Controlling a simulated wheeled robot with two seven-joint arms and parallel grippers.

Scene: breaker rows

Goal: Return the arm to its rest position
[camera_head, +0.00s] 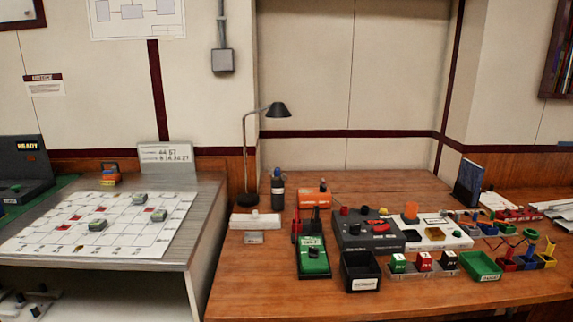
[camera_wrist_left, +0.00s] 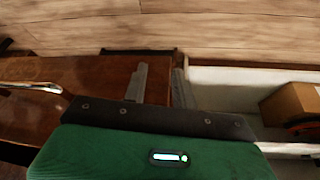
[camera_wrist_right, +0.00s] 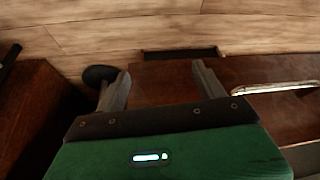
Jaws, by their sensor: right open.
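My left gripper (camera_wrist_left: 158,78) shows in the left wrist view, its two grey fingers apart with a fairly narrow gap and nothing between them. My right gripper (camera_wrist_right: 161,78) shows in the right wrist view, its fingers wide apart and empty. Both point over dark brown surfaces and a wooden plank floor, and neither is seen touching anything. Neither arm nor gripper shows in the head view.
A wooden workbench (camera_head: 235,294) holds a green meter (camera_head: 313,262), a black bin (camera_head: 360,272), a green tray (camera_head: 481,266) and a lamp (camera_head: 278,110). A grey table (camera_head: 202,215) bears a white grid sheet (camera_head: 60,240). A cardboard box (camera_wrist_left: 292,103) sits in a pale compartment.

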